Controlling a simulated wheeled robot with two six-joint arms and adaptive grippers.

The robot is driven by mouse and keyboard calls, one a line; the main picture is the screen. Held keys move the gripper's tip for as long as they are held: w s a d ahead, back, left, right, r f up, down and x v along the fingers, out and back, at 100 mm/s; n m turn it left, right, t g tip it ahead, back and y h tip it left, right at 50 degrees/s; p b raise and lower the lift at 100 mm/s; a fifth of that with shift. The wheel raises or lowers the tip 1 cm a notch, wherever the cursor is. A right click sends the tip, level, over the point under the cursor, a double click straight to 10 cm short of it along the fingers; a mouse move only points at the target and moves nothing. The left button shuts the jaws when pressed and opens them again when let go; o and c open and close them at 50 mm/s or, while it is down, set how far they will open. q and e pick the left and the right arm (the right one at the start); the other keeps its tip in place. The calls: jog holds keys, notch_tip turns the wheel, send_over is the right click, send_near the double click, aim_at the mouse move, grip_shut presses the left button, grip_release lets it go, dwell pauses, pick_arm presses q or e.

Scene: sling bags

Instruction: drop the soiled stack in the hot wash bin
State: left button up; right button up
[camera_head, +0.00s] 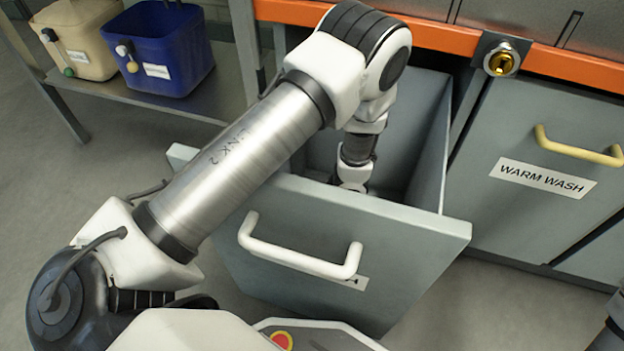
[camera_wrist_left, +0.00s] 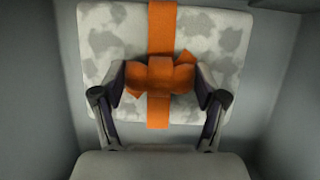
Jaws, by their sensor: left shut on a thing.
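The soiled stack (camera_wrist_left: 112,45), pale cloth with grey blotches, is tied with an orange strap (camera_wrist_left: 158,112) with a bow-like knot. My left gripper (camera_wrist_left: 160,78) is shut on the knot. Grey walls surround the stack in the left wrist view; whether it touches the floor cannot be told. In the head view my left arm reaches down into an open grey pull-out bin (camera_head: 400,250) with a white handle (camera_head: 300,258). The gripper and stack are hidden there. The bin's label (camera_head: 355,283) is mostly covered by the handle, so its words are unreadable. My right gripper is out of view.
A closed bin labelled WARM WASH (camera_head: 543,178) with a yellow handle (camera_head: 578,148) stands to the right. An orange rail (camera_head: 570,66) with a brass lock (camera_head: 501,60) runs above. A beige tub (camera_head: 78,38) and a blue tub (camera_head: 165,50) sit on a shelf at the back left.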

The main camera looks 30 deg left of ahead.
pick_arm(q)
jog(key=o, duration=1.8)
jog(key=shift+r+p, duration=0.35)
jog(key=shift+p+v, duration=4.4)
jog(key=shift+v, duration=1.8)
jog(key=shift+r, duration=0.15)
